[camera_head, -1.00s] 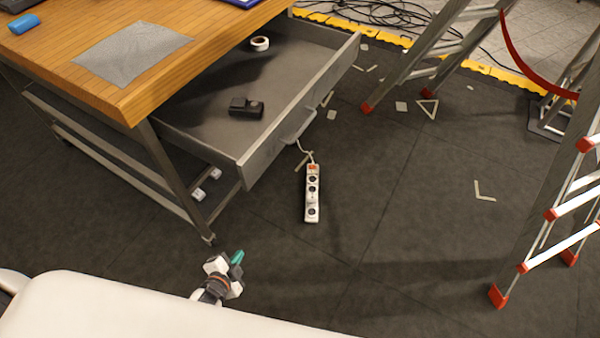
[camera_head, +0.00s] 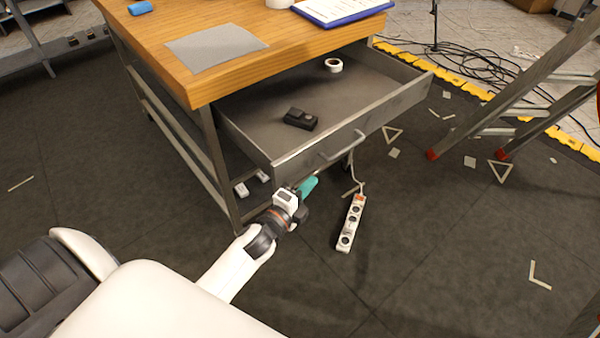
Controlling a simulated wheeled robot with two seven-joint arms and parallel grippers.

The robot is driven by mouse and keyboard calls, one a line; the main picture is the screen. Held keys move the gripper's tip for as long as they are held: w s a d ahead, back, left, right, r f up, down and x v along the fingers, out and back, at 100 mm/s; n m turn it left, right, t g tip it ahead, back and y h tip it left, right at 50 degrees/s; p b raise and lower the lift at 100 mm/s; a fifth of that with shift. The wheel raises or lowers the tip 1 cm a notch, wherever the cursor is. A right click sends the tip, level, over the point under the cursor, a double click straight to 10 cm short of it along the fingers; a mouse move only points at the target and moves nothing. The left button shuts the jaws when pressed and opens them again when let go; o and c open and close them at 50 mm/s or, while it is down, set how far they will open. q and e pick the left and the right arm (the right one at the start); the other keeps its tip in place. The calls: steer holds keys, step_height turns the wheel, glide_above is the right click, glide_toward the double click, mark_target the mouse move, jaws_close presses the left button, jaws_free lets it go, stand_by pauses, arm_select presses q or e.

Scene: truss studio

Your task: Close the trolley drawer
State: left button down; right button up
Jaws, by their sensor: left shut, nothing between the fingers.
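The trolley (camera_head: 205,90) has a wooden top and a grey metal frame. Its drawer (camera_head: 312,148) is pulled out to the right, open, with a bar handle (camera_head: 343,146) on its front. A black box-like item (camera_head: 299,118) and a white tape roll (camera_head: 333,65) lie inside. My left gripper (camera_head: 308,186), with teal fingertips, is shut and empty. It appears just below the near end of the drawer front; I cannot tell if it touches. My right gripper is not in view.
A white power strip (camera_head: 350,224) lies on the floor right of my left gripper, its cable running up toward the drawer. A ladder (camera_head: 515,105) stands at the right. Blue clipboard (camera_head: 343,8) and grey sheet (camera_head: 215,48) lie on the worktop. Dark floor at lower right is mostly clear.

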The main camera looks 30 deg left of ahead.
mark_target(299, 174)
arm_select(q)
steer(key=w+a, duration=0.1)
steer(key=a, duration=0.1)
steer(key=w+a, duration=0.1)
steer(key=shift+w+a, duration=0.1)
steer(key=shift+a, duration=0.25)
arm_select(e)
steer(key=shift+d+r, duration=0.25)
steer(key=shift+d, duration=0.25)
